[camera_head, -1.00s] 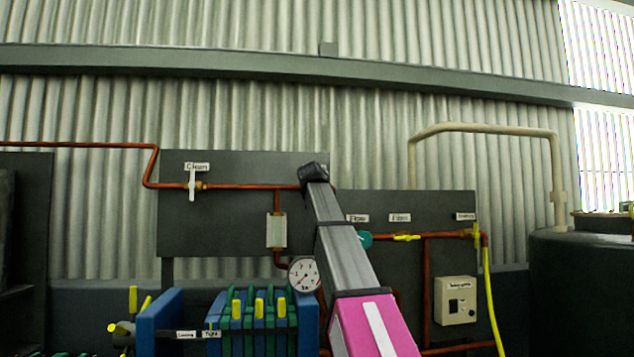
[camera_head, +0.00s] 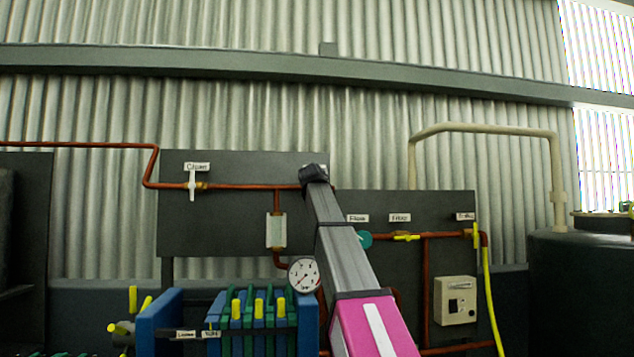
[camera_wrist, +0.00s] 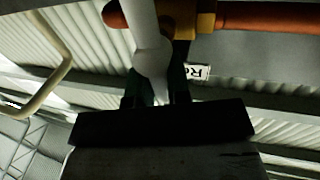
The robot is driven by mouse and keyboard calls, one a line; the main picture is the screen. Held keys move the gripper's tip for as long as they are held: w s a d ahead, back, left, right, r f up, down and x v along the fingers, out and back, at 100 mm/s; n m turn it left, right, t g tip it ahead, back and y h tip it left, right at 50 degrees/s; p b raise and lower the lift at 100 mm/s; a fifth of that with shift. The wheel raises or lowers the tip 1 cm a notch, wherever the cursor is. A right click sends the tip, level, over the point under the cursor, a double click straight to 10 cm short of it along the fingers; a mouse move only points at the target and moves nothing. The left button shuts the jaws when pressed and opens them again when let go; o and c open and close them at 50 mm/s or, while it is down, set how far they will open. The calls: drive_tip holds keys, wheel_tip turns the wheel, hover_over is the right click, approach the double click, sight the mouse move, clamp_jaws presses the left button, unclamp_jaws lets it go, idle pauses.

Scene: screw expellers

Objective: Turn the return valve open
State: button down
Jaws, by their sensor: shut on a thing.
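The wrist view shows a white lever handle (camera_wrist: 150,52) on a brass valve body (camera_wrist: 196,24) fitted to a copper pipe. A partly hidden label starting with "R" (camera_wrist: 195,72) is behind it. My gripper (camera_wrist: 158,94) has its dark fingers on both sides of the handle's end and is shut on it. In the head view my gripper (camera_head: 313,174) is at the copper pipe near the top edge of the dark panel. There my arm hides the valve, its handle and its label.
Left on the same panel (camera_head: 235,220) is another white-handled valve (camera_head: 192,184). A gauge (camera_head: 304,274) and a blue-green filter press (camera_head: 262,315) are below. Right of my arm are a teal knob (camera_head: 365,239), a yellow-handled valve (camera_head: 405,238) and a control box (camera_head: 455,300).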

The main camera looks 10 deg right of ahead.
drive_tip(key=shift+a+f+n+t+y, duration=0.5)
drive_tip(key=shift+n+y, duration=0.25)
drive_tip(key=shift+n, duration=2.6)
drive_tip(key=shift+a+f+n+t+y, duration=0.45)
drive_tip(key=shift+n+t+y, duration=0.25)
drive_tip(key=shift+n, duration=2.6)
drive_tip(key=shift+a+f+n+t+y, duration=0.45)
drive_tip(key=shift+n+y, duration=0.3)
drive_tip(key=shift+n, duration=3)
drive_tip(key=c, duration=1.1)
unclamp_jaws()
drive_tip(key=shift+s, duration=0.1)
drive_tip(key=v, duration=1)
drive_tip(key=shift+s+f, duration=0.2)
drive_tip(key=shift+s, duration=0.1)
drive_tip(key=shift+d, duration=0.15)
